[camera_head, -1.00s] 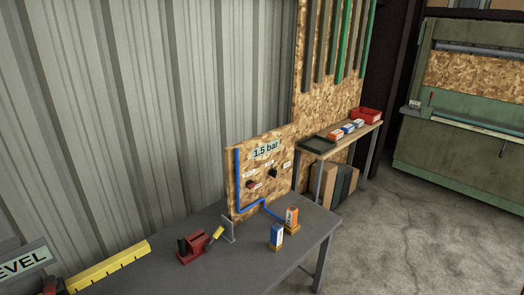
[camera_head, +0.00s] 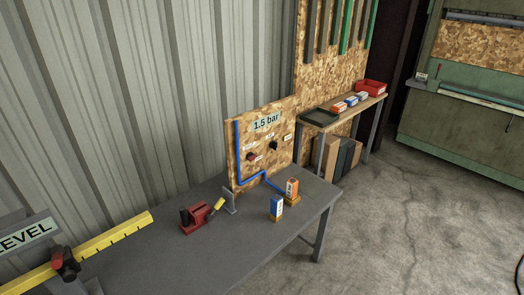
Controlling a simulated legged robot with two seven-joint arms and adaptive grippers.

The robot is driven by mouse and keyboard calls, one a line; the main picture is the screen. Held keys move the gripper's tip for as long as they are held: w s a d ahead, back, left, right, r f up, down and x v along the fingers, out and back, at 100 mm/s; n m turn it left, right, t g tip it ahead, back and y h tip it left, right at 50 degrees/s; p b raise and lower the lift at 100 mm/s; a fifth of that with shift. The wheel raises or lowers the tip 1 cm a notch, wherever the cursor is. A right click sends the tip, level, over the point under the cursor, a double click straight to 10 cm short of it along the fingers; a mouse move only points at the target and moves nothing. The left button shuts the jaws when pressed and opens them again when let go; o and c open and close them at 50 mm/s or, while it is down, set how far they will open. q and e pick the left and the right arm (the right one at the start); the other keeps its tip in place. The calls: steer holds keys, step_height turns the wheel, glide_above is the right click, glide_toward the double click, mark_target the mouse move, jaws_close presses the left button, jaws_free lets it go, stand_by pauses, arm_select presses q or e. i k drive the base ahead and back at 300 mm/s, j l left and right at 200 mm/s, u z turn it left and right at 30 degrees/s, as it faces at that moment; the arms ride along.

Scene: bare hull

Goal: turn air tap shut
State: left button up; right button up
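A wooden panel (camera_head: 241,176) stands upright at the back of the grey table, with a "1.5 bar" label (camera_head: 267,121) near its top. A blue hose or pipe (camera_head: 238,150) runs down its left side and along its foot. A red knob (camera_head: 252,157) sits on the panel's lower left, and a black knob (camera_head: 273,146) to its right. The small tags beside them are too small to read, so I cannot tell which one is the air tap. Neither of my grippers shows in the head view.
The grey table (camera_head: 170,252) bears a red clamp-like tool (camera_head: 196,218), an orange-white box (camera_head: 292,187), a blue-white box (camera_head: 276,207) and a yellow bar (camera_head: 110,238) by a "LEVEL" sign (camera_head: 25,234). A shelf (camera_head: 350,113) stands behind right. Concrete floor (camera_head: 410,215) at right is clear.

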mark_target(251, 156)
steer(key=i+l, duration=0.2)
steer(key=i+l+u, duration=0.1)
steer(key=i+l, duration=0.15)
steer(key=l, duration=0.2)
steer(key=i+l, duration=0.2)
steer(key=l, duration=0.15)
steer(key=j+u, duration=0.05)
